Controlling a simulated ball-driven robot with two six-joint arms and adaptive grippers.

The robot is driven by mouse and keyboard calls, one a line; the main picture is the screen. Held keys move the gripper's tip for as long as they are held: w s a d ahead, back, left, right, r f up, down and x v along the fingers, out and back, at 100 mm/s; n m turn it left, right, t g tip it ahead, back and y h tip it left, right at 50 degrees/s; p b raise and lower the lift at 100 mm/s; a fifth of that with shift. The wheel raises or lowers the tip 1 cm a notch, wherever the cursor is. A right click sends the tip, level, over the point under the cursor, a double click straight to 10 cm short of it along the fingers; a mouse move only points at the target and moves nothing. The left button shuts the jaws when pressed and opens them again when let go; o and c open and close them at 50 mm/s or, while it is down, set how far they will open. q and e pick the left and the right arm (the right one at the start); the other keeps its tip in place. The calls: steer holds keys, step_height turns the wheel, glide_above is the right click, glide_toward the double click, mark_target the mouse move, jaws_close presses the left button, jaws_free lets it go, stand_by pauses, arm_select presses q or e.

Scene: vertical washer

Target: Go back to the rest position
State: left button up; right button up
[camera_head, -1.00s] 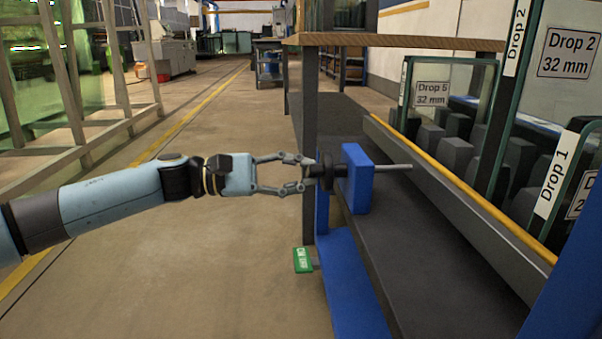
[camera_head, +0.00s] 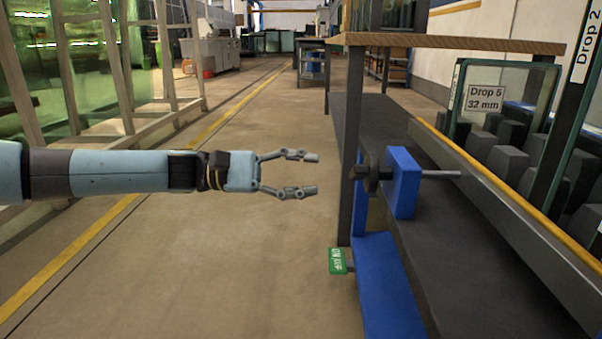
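My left gripper (camera_head: 304,174) reaches in from the left in the head view. Its fingers are open and empty, over the floor. A black knob (camera_head: 368,172) on a blue block (camera_head: 404,183) with a grey rod (camera_head: 440,173) stands to the right of the fingertips, with a clear gap between. My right gripper is out of view.
A dark bench (camera_head: 431,250) with a yellow-edged rail (camera_head: 500,195) runs along the right. A wooden shelf top (camera_head: 450,42) stands on a dark post (camera_head: 349,150). Glass panes with labels (camera_head: 483,100) are at the right. The floor (camera_head: 215,250) is clear at the left and centre.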

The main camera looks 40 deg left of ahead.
arm_select(q)
steer(key=shift+s+a, duration=0.2)
steer(key=shift+a, duration=0.15)
stand_by(0.3)
